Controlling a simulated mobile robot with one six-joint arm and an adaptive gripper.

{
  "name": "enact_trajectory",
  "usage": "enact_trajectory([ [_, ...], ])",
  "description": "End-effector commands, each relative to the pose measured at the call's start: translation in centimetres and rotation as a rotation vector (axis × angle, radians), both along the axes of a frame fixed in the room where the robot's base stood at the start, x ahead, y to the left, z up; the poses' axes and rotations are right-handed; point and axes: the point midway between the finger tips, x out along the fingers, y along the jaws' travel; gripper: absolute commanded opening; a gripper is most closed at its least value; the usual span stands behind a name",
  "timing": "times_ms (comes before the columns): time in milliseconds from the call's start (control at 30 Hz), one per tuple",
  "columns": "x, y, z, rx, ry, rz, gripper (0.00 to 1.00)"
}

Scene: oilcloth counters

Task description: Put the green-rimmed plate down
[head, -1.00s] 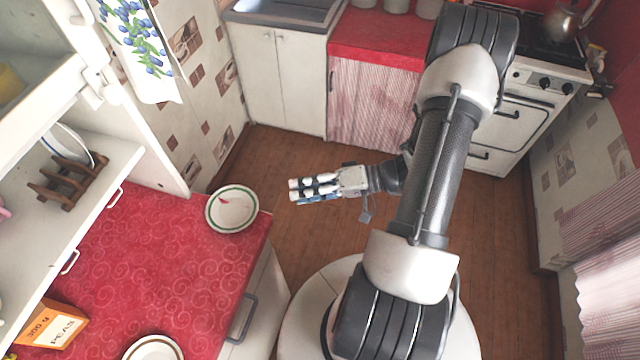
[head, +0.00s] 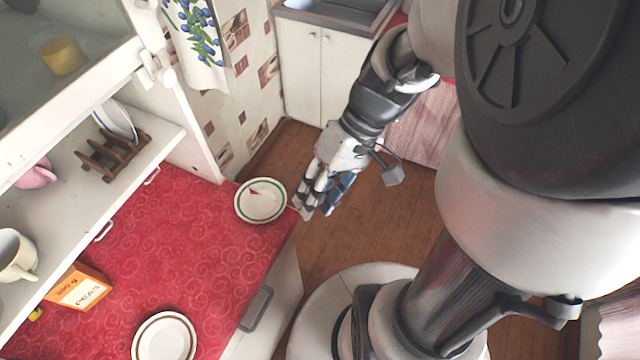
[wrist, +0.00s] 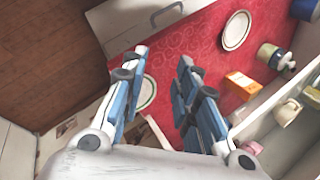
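The green-rimmed plate (head: 262,203) is white with a green ring and a small red mark. It lies at the far right corner of the red counter, close to the edge. In the wrist view, part of the plate (wrist: 149,92) shows beyond and between my fingers, partly covered by the left one. My gripper (head: 314,209) is just right of the plate in the head view, pointing down beside the counter corner. In the wrist view my gripper (wrist: 161,62) has its fingers spread, with nothing held between them.
A brown-rimmed plate (head: 164,338) and an orange peas box (head: 79,287) stand on the red counter (head: 190,245). A shelf unit with a wooden rack (head: 112,156) and cup (head: 16,256) borders the left. The counter's middle is clear.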

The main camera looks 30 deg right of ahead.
Motion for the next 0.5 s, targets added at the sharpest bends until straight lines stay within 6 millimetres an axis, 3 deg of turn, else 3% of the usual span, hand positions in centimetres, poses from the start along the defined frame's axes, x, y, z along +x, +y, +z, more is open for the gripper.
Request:
enact_trajectory([
  [233, -2.7, 1.5, 5.0, -0.337, -0.164, -0.012, 0.28],
  [500, -3.9, 1.6, 8.5, -0.479, -0.386, -0.107, 0.28],
])
